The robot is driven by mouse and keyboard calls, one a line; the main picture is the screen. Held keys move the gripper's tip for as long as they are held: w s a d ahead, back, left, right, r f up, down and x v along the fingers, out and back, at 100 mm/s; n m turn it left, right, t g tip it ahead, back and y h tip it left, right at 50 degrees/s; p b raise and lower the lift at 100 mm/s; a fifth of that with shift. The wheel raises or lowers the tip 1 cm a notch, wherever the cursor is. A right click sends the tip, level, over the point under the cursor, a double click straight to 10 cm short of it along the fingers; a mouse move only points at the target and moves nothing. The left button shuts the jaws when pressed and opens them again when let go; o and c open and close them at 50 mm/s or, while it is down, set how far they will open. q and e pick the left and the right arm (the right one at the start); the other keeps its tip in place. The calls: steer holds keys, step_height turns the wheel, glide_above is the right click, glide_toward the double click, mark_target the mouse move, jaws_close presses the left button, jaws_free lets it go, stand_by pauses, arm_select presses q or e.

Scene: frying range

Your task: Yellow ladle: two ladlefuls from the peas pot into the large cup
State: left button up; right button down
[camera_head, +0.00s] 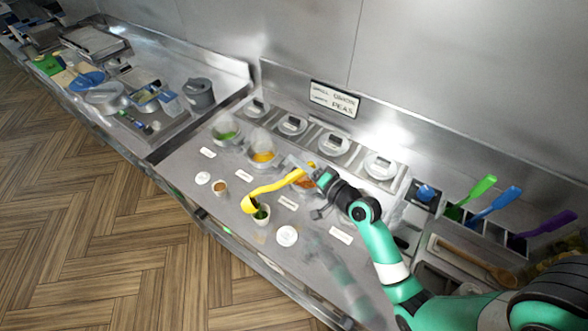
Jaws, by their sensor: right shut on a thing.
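My right gripper (318,177) is shut on the handle of the yellow ladle (280,184). The ladle's bowl (249,204) is at the rim of a white cup (262,221), above or against its left side; I cannot tell if they touch. Dark green content shows inside this cup, which looks like the larger one. A smaller cup (220,192) with brownish content stands to its left. The pot with green content (224,132), seemingly the peas pot, is at the back left of the counter. My left gripper is not in view.
A pot with orange content (262,158) and one with reddish content (302,186), partly behind my gripper, are nearby. White lids (203,178) (287,236) lie on the counter. Green (482,188), blue (500,201) and purple handles stand at right. A sign (334,99) hangs behind.

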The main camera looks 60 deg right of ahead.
step_height(320, 180, down, 6)
steer(key=s+d+m+t+b, duration=0.1)
steer(key=m+b, duration=0.2)
steer(key=b, duration=0.5)
steer(key=shift+s+d+m+t+b, duration=0.2)
steer(key=shift+d+m+t+b, duration=0.1)
steer(key=shift+d+b, duration=0.1)
steer(key=shift+r, duration=0.1)
stand_by(0.3)
